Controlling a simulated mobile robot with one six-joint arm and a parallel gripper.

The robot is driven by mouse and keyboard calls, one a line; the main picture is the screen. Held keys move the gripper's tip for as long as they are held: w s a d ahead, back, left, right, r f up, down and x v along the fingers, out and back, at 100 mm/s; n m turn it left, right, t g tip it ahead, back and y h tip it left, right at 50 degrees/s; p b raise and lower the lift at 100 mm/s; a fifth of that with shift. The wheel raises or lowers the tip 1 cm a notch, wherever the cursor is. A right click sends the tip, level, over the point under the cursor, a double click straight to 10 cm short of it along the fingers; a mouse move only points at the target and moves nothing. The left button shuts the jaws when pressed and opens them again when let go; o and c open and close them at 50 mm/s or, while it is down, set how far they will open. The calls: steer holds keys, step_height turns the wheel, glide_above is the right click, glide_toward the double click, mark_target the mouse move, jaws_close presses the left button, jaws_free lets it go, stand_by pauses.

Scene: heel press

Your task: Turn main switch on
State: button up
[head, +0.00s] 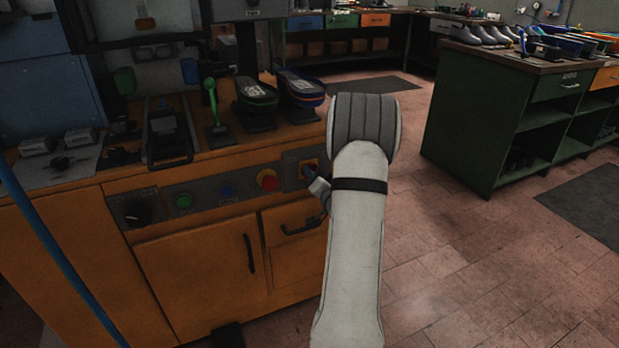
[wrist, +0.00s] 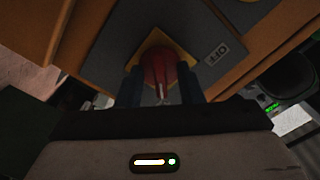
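In the wrist view the two dark fingers of my gripper (wrist: 160,90) stand on either side of the red knob, apart from each other. The knob sits between them; whether either finger touches it is hard to tell in the dark picture.
The control strip also holds a red button on yellow (head: 267,180), a blue button (head: 226,191), a green button (head: 183,201) and a black knob (head: 138,213). A door handle (head: 303,227) lies just below my gripper. Shoe forms (head: 300,88) stand on the bench above.

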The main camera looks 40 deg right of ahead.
steer(key=v, duration=0.7)
steer(key=shift+s+a+p, duration=0.15)
steer(key=shift+s+p, duration=0.1)
steer(key=shift+p, duration=0.1)
steer(key=w+a+r+n+g+p, duration=0.1)
steer(key=a+r+n+g+p, duration=0.5)
steer(key=a+r+p, duration=0.75)
steer(key=s+a+r+n+g+y+p, duration=0.2)
steer(key=s+a+r+n+g+p, duration=0.1)
steer(key=s+a+r, duration=0.4)
steer(key=s+a+r+n+g+y+p, duration=0.2)
steer(key=s+a+r+g+p, duration=0.2)
steer(key=s+a, duration=1)
step_height(320, 180, up, 4)
steer(key=shift+a+r+n+g, duration=0.1)
steer(key=shift+a+n+g, duration=0.25)
steer(key=shift+g, duration=0.65)
